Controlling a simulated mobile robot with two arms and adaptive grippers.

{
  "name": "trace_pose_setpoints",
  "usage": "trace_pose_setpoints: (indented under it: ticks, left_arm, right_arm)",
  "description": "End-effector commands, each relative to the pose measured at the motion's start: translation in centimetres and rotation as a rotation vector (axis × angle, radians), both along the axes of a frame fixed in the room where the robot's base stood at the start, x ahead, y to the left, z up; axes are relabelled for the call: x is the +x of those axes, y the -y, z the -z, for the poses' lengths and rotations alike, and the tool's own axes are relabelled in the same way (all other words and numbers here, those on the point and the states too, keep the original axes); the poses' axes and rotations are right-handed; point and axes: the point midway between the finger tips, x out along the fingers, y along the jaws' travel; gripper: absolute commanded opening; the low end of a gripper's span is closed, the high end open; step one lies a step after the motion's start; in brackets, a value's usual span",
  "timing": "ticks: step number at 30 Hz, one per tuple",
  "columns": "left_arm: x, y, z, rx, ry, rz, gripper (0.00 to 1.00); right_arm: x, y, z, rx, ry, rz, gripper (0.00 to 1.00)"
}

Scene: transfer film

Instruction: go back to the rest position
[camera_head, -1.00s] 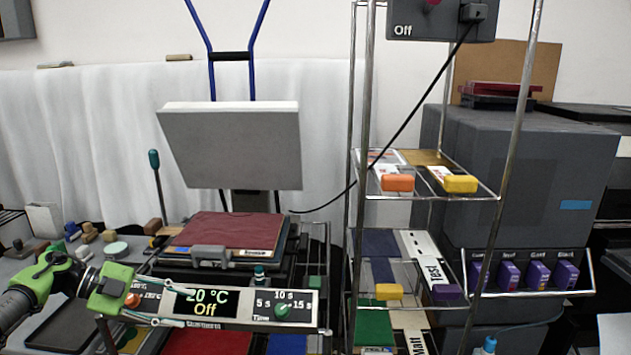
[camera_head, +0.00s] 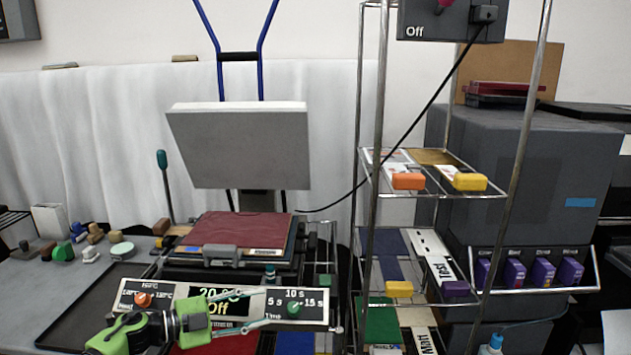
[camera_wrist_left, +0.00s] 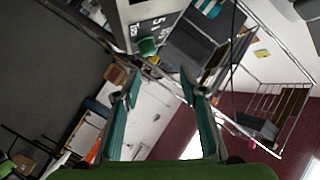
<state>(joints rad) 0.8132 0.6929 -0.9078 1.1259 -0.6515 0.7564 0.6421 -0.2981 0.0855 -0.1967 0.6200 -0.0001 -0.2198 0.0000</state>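My left gripper (camera_head: 243,312) is green with thin metal fingers. In the head view it is in front of the control panel (camera_head: 130,291), covering part of its display. In the left wrist view the two teal-padded fingers (camera_wrist_left: 160,110) are apart, with nothing between them. The panel's green time knob (camera_head: 293,310) is just right of the fingertips; it also shows in the left wrist view (camera_wrist_left: 148,46). I cannot tell whether a fingertip touches the panel. My right gripper is not in either view.
A heat press with a raised grey plate (camera_head: 240,147) stands behind the panel. A dark red sheet (camera_head: 247,229) lies on the press. A metal wire rack (camera_head: 372,150) with orange and yellow blocks stands on the right. Small items crowd the grey table (camera_head: 45,285) at left.

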Motion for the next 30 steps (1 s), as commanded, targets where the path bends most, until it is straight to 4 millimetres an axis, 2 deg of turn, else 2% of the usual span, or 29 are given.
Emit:
trace_pose_setpoints:
  ticks: [1,3,6,10,14,17,22,24,30]
  left_arm:
    - [-0.5,2.3,0.4,-0.058,0.004,-0.035,0.38]
    - [-0.7,4.5,0.5,-0.136,0.010,-0.124,0.38]
    - [-1.3,6.1,0.8,-0.245,-0.017,-0.289,0.38]
    - [-3.0,5.7,2.3,-0.341,-0.116,-0.529,0.38]
    - [-6.3,3.3,5.6,-0.382,-0.284,-0.774,0.38]
    - [-10.3,0.9,8.8,-0.372,-0.449,-0.951,0.38]
    - [-20.1,-2.8,14.3,-0.281,-0.766,-1.189,0.38]
    - [-23.6,-3.7,15.6,-0.238,-0.867,-1.244,0.38]
    - [-31.3,-5.2,17.4,-0.138,-1.072,-1.330,0.38]
  right_arm:
    - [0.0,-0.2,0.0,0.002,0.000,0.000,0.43]
    - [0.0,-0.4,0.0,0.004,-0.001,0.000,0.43]
    - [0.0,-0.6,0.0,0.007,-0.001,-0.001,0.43]
    - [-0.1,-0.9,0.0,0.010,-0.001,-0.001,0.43]
    - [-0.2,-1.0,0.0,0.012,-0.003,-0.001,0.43]
    - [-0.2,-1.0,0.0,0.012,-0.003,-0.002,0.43]
    - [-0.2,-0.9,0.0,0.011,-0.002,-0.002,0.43]
    - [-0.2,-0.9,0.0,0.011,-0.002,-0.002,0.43]
    - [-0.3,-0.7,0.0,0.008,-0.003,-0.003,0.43]
